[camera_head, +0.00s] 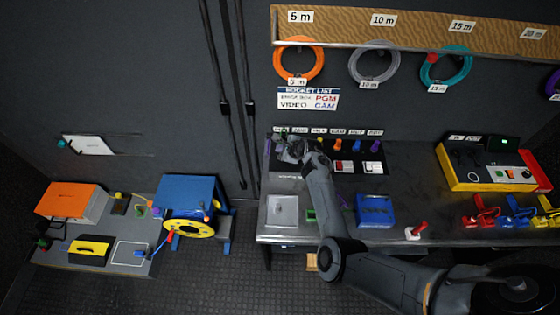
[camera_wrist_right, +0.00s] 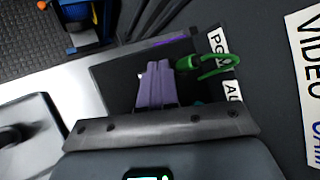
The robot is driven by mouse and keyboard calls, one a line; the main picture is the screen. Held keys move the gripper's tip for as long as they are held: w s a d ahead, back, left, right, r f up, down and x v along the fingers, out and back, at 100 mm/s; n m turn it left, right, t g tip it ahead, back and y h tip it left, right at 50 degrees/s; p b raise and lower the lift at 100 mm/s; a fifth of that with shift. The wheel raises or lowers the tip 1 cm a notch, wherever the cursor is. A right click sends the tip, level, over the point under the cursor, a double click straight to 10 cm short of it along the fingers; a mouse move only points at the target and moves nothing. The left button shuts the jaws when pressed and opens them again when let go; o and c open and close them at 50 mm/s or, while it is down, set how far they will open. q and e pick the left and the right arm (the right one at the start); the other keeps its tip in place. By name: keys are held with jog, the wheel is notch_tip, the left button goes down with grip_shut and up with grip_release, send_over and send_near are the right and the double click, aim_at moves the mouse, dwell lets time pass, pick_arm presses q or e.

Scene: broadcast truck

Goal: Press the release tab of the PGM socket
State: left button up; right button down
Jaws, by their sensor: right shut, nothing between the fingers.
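The patch panel (camera_head: 343,154) stands at the back of the right-hand bench with a row of white labels above it. The label at its left end starts with "PG" in the right wrist view (camera_wrist_right: 217,42). A green looped part (camera_wrist_right: 208,66) sits beside that label, at the PGM socket. It shows only as a small green bit in the head view (camera_head: 284,132). My right gripper (camera_head: 288,151) is over the panel's left end, its fingers (camera_wrist_right: 154,70) shut and empty, just beside the green part. I cannot tell whether they touch. The release tab is not clearly visible. My left gripper is out of view.
Orange (camera_head: 276,61), grey (camera_head: 353,64) and teal (camera_head: 466,66) cable coils hang above. A blue box (camera_head: 374,211) and a red-handled lever (camera_head: 416,231) stand on the bench. A yellow-red console (camera_head: 490,165) is at the right.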

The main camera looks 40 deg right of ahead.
jog(key=shift+f, duration=0.75)
dwell(0.4)
dwell(0.7)
jog(key=shift+f+b, duration=0.1)
jog(key=shift+b, duration=0.2)
jog(key=shift+f, duration=0.35)
jog(key=shift+f, duration=0.1)
dwell(0.6)
